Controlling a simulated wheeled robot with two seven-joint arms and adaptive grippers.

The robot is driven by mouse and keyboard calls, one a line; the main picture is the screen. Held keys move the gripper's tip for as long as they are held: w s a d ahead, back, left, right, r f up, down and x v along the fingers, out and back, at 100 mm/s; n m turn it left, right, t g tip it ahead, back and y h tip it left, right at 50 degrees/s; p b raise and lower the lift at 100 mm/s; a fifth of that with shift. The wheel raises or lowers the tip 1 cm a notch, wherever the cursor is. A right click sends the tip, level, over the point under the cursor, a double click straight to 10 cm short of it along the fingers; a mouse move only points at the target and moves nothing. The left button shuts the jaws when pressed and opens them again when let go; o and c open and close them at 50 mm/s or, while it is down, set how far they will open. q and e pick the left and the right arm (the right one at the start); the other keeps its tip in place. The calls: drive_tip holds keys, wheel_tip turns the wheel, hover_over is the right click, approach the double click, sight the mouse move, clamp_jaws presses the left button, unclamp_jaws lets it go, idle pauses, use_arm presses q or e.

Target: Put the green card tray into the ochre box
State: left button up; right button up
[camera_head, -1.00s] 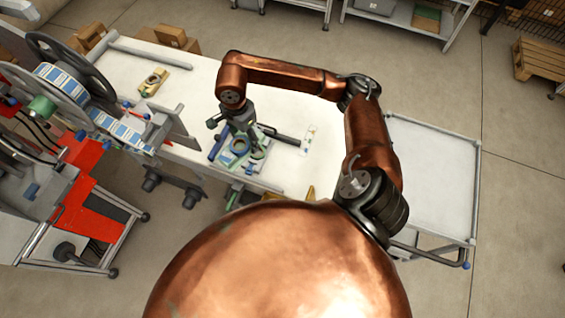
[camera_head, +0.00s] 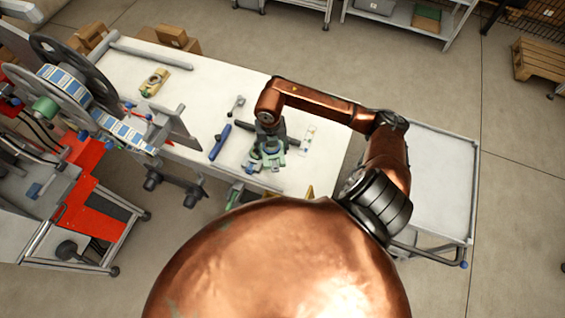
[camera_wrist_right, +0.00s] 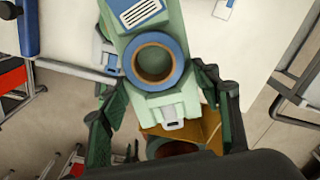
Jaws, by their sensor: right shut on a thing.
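The green card tray (camera_head: 267,163) hangs from my right gripper (camera_head: 270,140), over the front part of the white table. In the right wrist view the tray (camera_wrist_right: 179,100) carries a roll with a blue outer ring and brown core (camera_wrist_right: 153,59), and a striped label. Green fingers of the right gripper (camera_wrist_right: 165,116) stand on both sides of it, shut on it. The ochre box (camera_wrist_right: 208,127) shows below the tray's near end, partly hidden, with a dark reddish round thing in it. In the head view only a bit of the box (camera_head: 310,192) shows. My left gripper is not in view.
A blue-handled tool (camera_head: 219,143) and a small grey tool (camera_head: 236,104) lie left of the tray on the white table (camera_head: 215,88). A pale card (camera_head: 309,138) lies to its right. The reel machine (camera_head: 75,100) stands at left. A grey-topped cart (camera_head: 435,180) is at right.

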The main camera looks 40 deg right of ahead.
sight(280, 151)
drive_tip(key=m, duration=0.2)
drive_tip(key=s+d+f+m, duration=0.1)
drive_tip(key=m, duration=0.1)
drive_tip(key=d+f+m, duration=0.1)
drive_tip(key=m, duration=0.1)
drive_tip(key=shift+s+d, duration=0.1)
drive_tip(key=shift+s, duration=0.3)
drive_tip(key=shift+f+p, duration=0.5)
drive_tip(key=shift+f, duration=4.3)
drive_tip(key=shift+f, duration=0.2)
drive_tip(key=o, duration=1.3)
